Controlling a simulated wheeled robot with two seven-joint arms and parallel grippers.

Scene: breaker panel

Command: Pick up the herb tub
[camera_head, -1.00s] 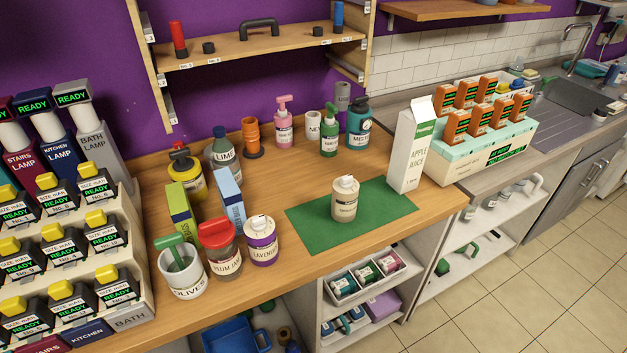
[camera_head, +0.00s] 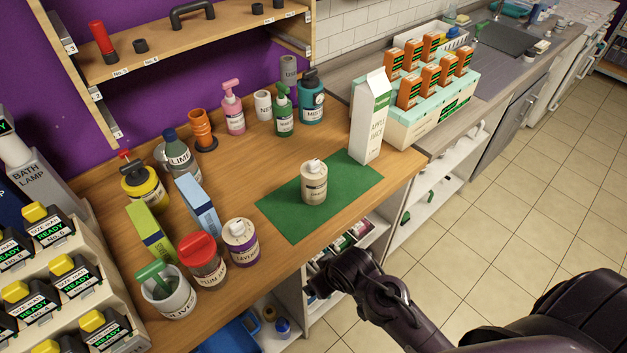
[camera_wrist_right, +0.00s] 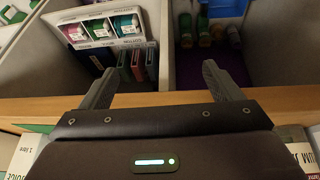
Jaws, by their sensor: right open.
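A beige tub with a white cap (camera_head: 314,184) stands upright on the green mat (camera_head: 350,190) in the head view; its label is too small to read. A purple-banded tub with a white lid (camera_head: 241,243) stands to its left. I cannot tell from the labels which is the herb tub. My right gripper (camera_head: 318,287) is low at the counter's front edge, in front of and below the mat, apart from both tubs. In the right wrist view my right gripper (camera_wrist_right: 162,84) is open with nothing between its fingers. My left gripper is not in view.
A juice carton (camera_head: 371,118) stands at the mat's right corner. A red-lidded jar (camera_head: 202,262), an olives pot (camera_head: 168,292) and a blue box (camera_head: 198,207) crowd the left. A tray of small goods (camera_wrist_right: 105,30) shows beyond my fingers in the wrist view.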

